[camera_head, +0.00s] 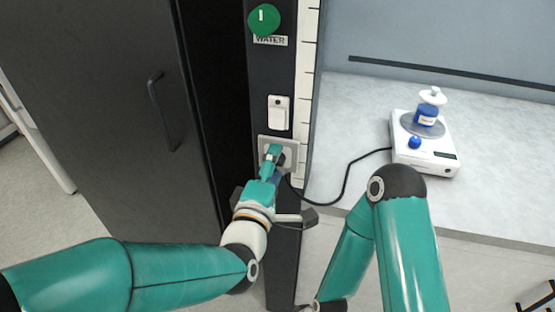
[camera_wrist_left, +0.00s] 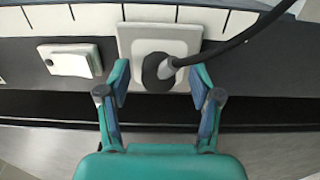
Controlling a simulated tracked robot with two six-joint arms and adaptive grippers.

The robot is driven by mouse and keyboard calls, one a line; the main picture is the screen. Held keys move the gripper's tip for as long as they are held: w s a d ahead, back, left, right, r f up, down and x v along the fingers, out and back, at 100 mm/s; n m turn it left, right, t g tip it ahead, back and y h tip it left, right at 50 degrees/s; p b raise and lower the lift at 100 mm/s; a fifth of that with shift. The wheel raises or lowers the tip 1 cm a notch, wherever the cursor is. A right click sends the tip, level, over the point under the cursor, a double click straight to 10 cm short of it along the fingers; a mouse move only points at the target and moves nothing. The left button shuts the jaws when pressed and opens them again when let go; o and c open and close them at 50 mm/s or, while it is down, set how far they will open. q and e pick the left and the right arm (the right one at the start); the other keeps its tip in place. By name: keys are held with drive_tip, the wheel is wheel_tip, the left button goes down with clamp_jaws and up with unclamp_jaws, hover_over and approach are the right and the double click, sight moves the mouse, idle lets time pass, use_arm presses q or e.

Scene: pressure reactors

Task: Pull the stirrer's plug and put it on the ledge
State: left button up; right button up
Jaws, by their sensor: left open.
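The stirrer's black round plug (camera_wrist_left: 157,72) sits in the light grey wall socket (camera_wrist_left: 184,42), and its cord leaves up and to the right in the left wrist view. In the head view the socket (camera_head: 291,146) shows on the dark post, with the plug mostly behind my left gripper (camera_head: 270,160). My left gripper (camera_wrist_left: 160,82) is open, with one finger on each side of the plug. The white stirrer (camera_head: 424,150) stands on the bench, joined to the black cord (camera_head: 345,185). My right gripper is not in view.
A dark cabinet door with a handle (camera_head: 159,100) is at left.

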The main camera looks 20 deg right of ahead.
use_arm(q)
drive_tip(key=shift+b, duration=0.4)
idle(0.7)
drive_tip(key=shift+b, duration=0.6)
clamp_jaws()
drive_tip(key=shift+s, duration=0.1)
